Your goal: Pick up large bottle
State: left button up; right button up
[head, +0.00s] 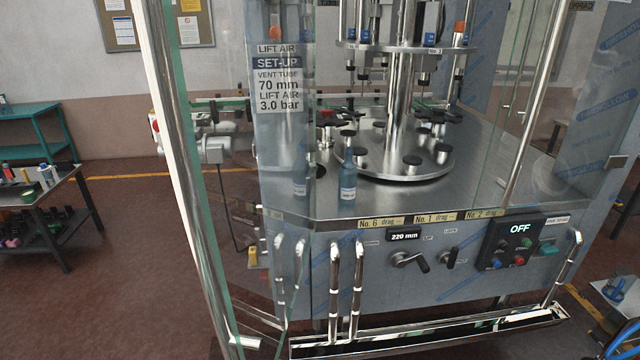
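A blue bottle (348,182) with a pale label and a dark top stands upright on the steel deck (395,200) of the filling machine, near its front edge and in front of the round carousel (400,165). A similar, fainter blue bottle shape shows to its left behind the glass; I cannot tell whether it is a second bottle or a reflection. No other bottle stands near it for a sure size comparison. Neither of my grippers is in view.
An open-looking glass door (205,200) with a chrome frame stands at the left. Chrome handles (345,290) and a control panel (512,243) reading OFF are on the front. A drip tray (430,335) juts out below. A dark table (40,190) with small items stands far left.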

aim_at(347, 173)
jog(key=l+u, duration=0.9)
jog(key=u, duration=0.2)
jog(key=i+l+u, duration=0.1)
jog(key=l+u, duration=0.15)
jog(key=l, duration=0.3)
jog(key=l+u, duration=0.2)
jog(key=l, duration=0.3)
